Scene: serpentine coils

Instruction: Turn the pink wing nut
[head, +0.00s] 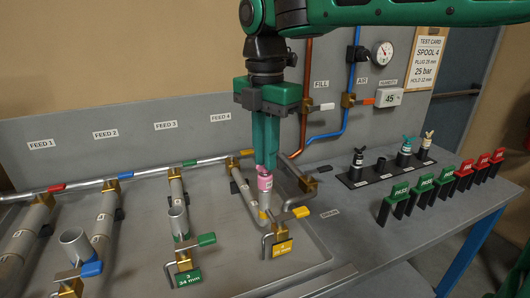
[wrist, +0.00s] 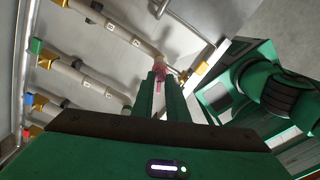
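The pink wing nut (head: 265,182) tops a pink plug with a pale label, upright at the open end of the grey pipe (head: 264,214) on the FEED 4 run. My gripper (head: 266,163) points down from above. Its two green fingers are close together, with the wing nut's top between their tips and partly hidden by them. In the wrist view the pink wing nut (wrist: 158,77) shows in the narrow gap between the fingertips (wrist: 159,73).
A yellow-tagged valve (head: 282,247) stands just in front, and a yellow-handled valve (head: 300,212) to the right. Spare plugs stand on a black strip (head: 375,172). Green and red tagged blocks line the bench's right side. A copper pipe (head: 306,90) rises behind.

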